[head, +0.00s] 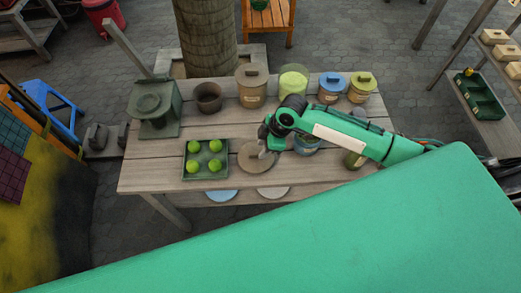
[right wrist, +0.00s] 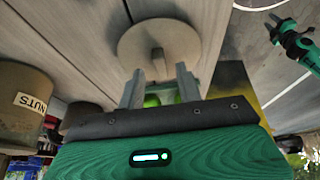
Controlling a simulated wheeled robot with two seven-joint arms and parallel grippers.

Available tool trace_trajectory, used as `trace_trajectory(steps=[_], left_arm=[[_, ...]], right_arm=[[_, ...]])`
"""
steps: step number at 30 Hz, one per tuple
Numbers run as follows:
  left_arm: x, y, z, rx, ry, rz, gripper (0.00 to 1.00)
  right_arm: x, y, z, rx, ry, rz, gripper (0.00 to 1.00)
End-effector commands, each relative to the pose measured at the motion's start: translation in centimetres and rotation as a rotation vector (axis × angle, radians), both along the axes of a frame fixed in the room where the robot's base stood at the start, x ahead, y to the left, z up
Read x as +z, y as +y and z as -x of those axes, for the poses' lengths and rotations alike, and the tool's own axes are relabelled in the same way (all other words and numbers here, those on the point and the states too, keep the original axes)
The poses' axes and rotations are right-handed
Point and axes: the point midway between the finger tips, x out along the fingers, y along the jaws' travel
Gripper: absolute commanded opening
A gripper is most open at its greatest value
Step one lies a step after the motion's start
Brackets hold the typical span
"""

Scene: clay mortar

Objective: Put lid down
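A flat round taupe lid (head: 249,163) with a bar handle lies on the wooden table, right of the green tray. In the right wrist view the lid (right wrist: 188,45) lies just beyond my right fingertips, its handle in line with the gap between them. My right gripper (head: 266,149) is over the lid, pointing down. In the right wrist view its fingers (right wrist: 160,72) are apart, with space on both sides of the handle. My left gripper is out of the head view; a small gripper, apparently my left one (right wrist: 277,27), shows at the right wrist view's upper right.
A green tray (head: 186,176) with several green fruits sits left of the lid. A dark pot (head: 208,97), a lidded tan canister (head: 252,88), a light-green canister (head: 293,81), blue (head: 331,87) and olive (head: 361,87) canisters line the back.

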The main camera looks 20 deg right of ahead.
Motion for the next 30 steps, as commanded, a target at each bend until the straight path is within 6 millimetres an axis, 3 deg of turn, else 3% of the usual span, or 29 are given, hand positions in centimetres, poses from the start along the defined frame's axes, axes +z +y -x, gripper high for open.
trace_trajectory(steps=[6, 12, 18, 30], left_arm=[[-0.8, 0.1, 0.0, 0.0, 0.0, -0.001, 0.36], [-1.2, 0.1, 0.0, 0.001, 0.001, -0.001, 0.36], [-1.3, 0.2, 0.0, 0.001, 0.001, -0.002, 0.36], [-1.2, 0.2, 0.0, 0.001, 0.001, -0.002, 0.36]], right_arm=[[4.5, -1.9, 0.4, 0.0, -0.005, 0.0, 0.35], [7.4, -3.0, 0.8, 0.0, -0.003, 0.001, 0.35], [8.6, -3.4, 1.0, 0.001, -0.002, -0.001, 0.35], [8.6, -3.4, 1.0, 0.0, 0.0, -0.001, 0.35]])
